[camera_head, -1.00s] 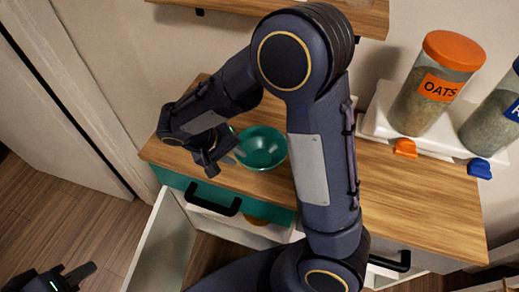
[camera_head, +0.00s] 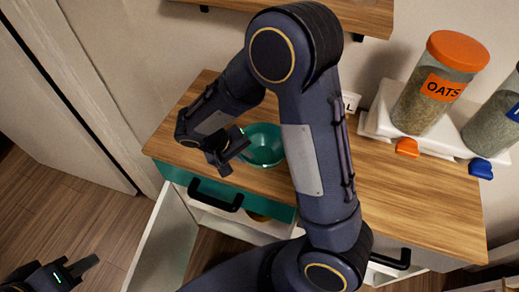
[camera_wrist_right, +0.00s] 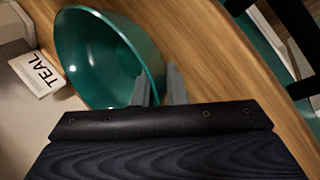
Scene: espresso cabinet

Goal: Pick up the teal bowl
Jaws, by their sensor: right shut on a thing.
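The teal bowl (camera_head: 264,146) stands upright on the wooden cabinet top, partly behind my right arm in the head view. In the right wrist view the bowl (camera_wrist_right: 105,60) fills the upper left, with its rim between the fingers. My right gripper (camera_head: 232,150) is at the bowl's left side, shut on its rim; the fingertips also show in the right wrist view (camera_wrist_right: 160,82). My left gripper (camera_head: 80,268) is at the lower left over the floor, away from the bowl, with its fingers apart and nothing seen between them.
An oats jar (camera_head: 433,85) and a second jar (camera_head: 497,120) stand on a white dispenser base at the right. A label reading TEAL (camera_wrist_right: 37,73) is beside the bowl. A shelf (camera_head: 340,12) hangs above.

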